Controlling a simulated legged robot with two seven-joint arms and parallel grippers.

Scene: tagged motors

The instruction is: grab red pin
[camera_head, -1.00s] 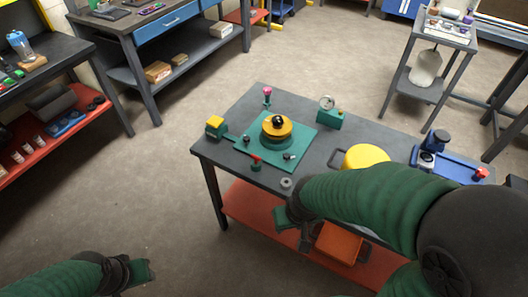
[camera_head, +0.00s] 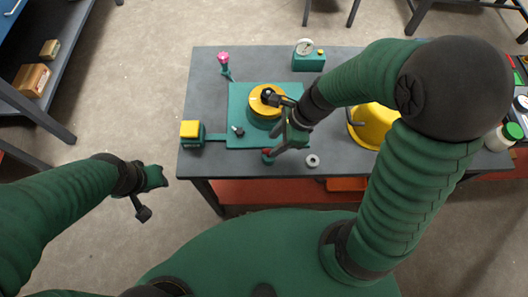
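The red pin (camera_head: 267,153) is a small red-topped piece at the front edge of the teal plate (camera_head: 239,101) on the dark table. My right gripper (camera_head: 275,126) is over the plate's front right part.
A yellow ring (camera_head: 257,105) on a teal hub with a black knob stands on the plate. A pink-topped piece (camera_head: 224,58), a yellow-topped block (camera_head: 190,130), a gauge box (camera_head: 308,58), a grey washer (camera_head: 313,161) and a yellow container (camera_head: 367,128), partly behind my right arm, stand around it.

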